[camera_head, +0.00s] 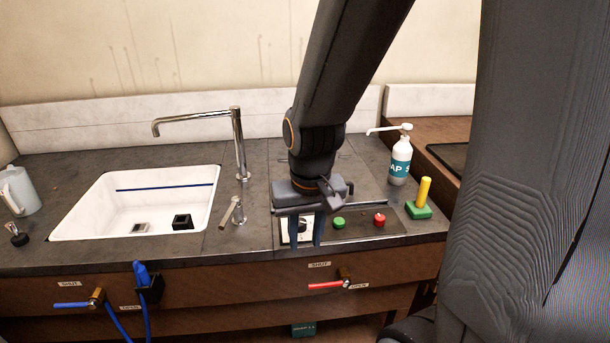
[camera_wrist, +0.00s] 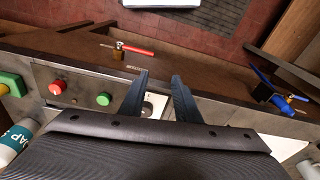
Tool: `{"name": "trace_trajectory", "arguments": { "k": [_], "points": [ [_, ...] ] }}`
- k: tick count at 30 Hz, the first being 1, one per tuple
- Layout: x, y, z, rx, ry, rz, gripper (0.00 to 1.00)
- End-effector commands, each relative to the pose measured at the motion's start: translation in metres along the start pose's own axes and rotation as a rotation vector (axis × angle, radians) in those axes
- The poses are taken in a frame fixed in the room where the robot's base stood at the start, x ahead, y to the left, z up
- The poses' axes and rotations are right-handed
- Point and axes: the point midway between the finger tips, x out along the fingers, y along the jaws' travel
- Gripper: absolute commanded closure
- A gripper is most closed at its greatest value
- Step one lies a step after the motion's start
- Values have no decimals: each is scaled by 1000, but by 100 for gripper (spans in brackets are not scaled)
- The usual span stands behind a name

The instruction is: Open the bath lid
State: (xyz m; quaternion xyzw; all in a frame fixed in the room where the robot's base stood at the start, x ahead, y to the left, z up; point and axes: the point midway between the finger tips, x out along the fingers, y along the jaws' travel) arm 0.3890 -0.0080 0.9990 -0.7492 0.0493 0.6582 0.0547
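The bath lid appears to be the dark flat panel (camera_head: 366,183) in the counter, right of the small tap; my arm and gripper hide much of it. A thin bar (camera_head: 374,203) runs along its front edge, likely its handle. My gripper (camera_head: 306,243) points down at the front of the counter, over the control panel with the white dial plate (camera_head: 285,232). In the wrist view my gripper (camera_wrist: 160,75) has its two fingers apart, with the dial plate (camera_wrist: 152,104) showing between them. I cannot tell whether the fingers touch anything.
A green button (camera_head: 339,223) and red button (camera_head: 379,220) sit right of the gripper. A soap bottle (camera_head: 400,160) and a green block with yellow peg (camera_head: 420,205) stand further right. A sink (camera_head: 85,215) and tall faucet (camera_head: 240,150) are left. A red valve lever (camera_head: 326,286) is below.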

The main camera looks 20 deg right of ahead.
Motion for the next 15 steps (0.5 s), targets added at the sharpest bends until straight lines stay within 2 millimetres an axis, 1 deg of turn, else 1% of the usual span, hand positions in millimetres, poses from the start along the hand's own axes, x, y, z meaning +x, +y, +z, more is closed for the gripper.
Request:
{"name": "trace_trajectory", "arguments": {
  "k": [1, 2, 3, 5, 6, 8, 9, 12, 15],
  "points": [
    [0, 5, -17, 93, 7, 1, 71],
    [-1, 8, -27, 159, 8, 2, 71],
    [-2, 13, -42, 261, 14, 3, 71],
    [-5, 22, -67, 429, 20, 4, 71],
    [-7, 29, -84, 550, 26, 4, 71],
    [-11, 41, -108, 729, 33, 3, 71],
    [-14, 49, -123, 847, 38, 2, 71],
    [-21, 71, -158, 1125, 51, -1, 71],
    [-27, 92, -184, 1359, 62, -6, 71]
  ]
}}
